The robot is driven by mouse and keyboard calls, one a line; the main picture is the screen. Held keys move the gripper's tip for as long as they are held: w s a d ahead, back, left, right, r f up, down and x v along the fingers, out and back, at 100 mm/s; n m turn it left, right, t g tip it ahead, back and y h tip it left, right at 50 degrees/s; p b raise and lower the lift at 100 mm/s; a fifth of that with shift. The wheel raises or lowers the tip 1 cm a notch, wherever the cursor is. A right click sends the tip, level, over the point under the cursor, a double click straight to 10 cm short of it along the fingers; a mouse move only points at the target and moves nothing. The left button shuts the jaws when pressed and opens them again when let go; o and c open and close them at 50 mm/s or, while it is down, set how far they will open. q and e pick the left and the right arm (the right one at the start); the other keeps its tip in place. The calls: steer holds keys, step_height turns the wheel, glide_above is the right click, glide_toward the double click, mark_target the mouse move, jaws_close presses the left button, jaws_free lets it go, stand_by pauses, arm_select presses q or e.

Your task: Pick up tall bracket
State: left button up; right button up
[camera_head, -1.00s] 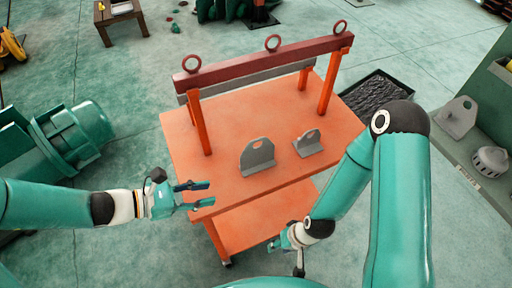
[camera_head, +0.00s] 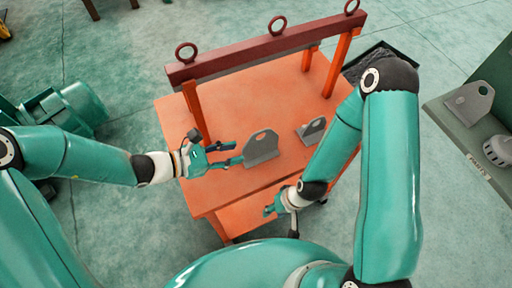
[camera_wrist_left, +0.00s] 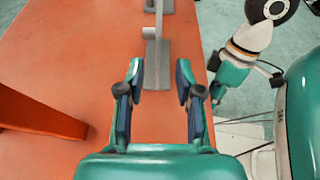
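The tall bracket (camera_head: 262,149), a grey plate with a hole near its top and a flat foot, stands upright on the orange cart top (camera_head: 240,105). My left gripper (camera_head: 238,153) is open beside its left end, fingers pointing at it. In the left wrist view the bracket (camera_wrist_left: 158,52) appears edge-on, its near end between the open fingertips (camera_wrist_left: 160,72); I see no grip on it. My right gripper (camera_head: 280,212) hangs low by the cart's front edge; its finger opening is unclear.
A smaller grey bracket (camera_head: 312,130) stands to the right on the cart. A dark red beam (camera_head: 262,48) with ring eyes spans the cart's back on orange posts. A green bench (camera_head: 460,125) at the right holds another grey bracket (camera_head: 470,103).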

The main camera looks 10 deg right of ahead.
mark_target(261, 146)
arm_select(q)
steer(key=x, duration=0.2)
steer(key=shift+d+f, duration=0.1)
steer(key=shift+d, duration=0.3)
steer(key=shift+w+d+p, duration=0.1)
steer(key=shift+d+p, duration=0.25)
steer(key=shift+d, duration=0.2)
steer(key=p+x, duration=0.1)
steer(key=x, duration=0.2)
steer(key=shift+w+d, duration=0.15)
steer(key=shift+d, duration=0.15)
steer(key=shift+w+d+f, duration=0.1)
steer(key=shift+d+f, duration=0.15)
steer(key=shift+c, duration=0.3)
jaws_close()
steer(key=shift+r, duration=0.1)
